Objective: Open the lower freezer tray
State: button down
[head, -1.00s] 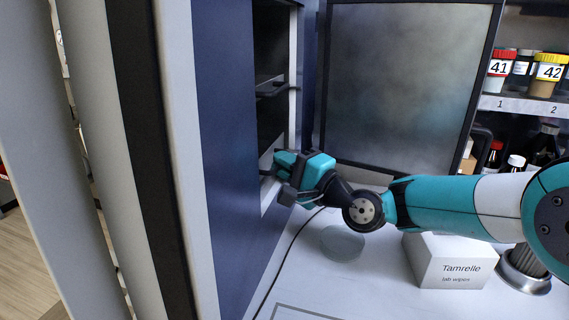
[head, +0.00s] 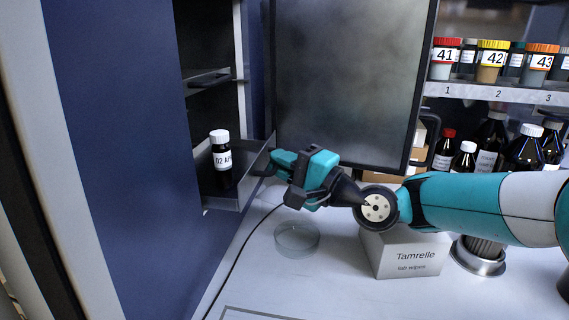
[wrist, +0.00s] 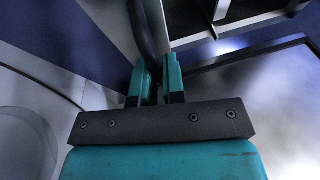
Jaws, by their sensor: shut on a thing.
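The lower freezer tray (head: 252,166) sticks out of the blue freezer cabinet (head: 120,130) into the open room. A dark bottle with a white cap (head: 222,158) stands upright in it. My gripper (head: 270,164) is at the tray's front, on its right side in the head view. In the wrist view my gripper's teal fingers (wrist: 155,85) are closed around a dark bar, the tray handle (wrist: 144,35). The tray's underside or inner ribs show above right. The handle is mostly hidden by the fingers in the head view.
The upper tray (head: 208,78) sits inside the freezer. The open door (head: 345,85) stands behind my gripper. A glass dish (head: 297,238), a black cable and a Tamrelle wipes box (head: 405,255) are on the bench. A shelf of bottles is at right.

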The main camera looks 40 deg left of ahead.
jog(key=c, duration=1.2)
grip_release()
jog(key=shift+w+d+f+b, duration=0.15)
jog(key=shift+d+b, duration=0.25)
jog(key=shift+d, duration=0.85)
jog(key=shift+d+f+b, duration=0.3)
jog(key=shift+d+b, duration=0.1)
jog(key=shift+d, duration=0.8)
jog(key=shift+w+d+f+b, duration=0.15)
jog(key=shift+d+b, duration=0.25)
jog(key=shift+d, duration=0.85)
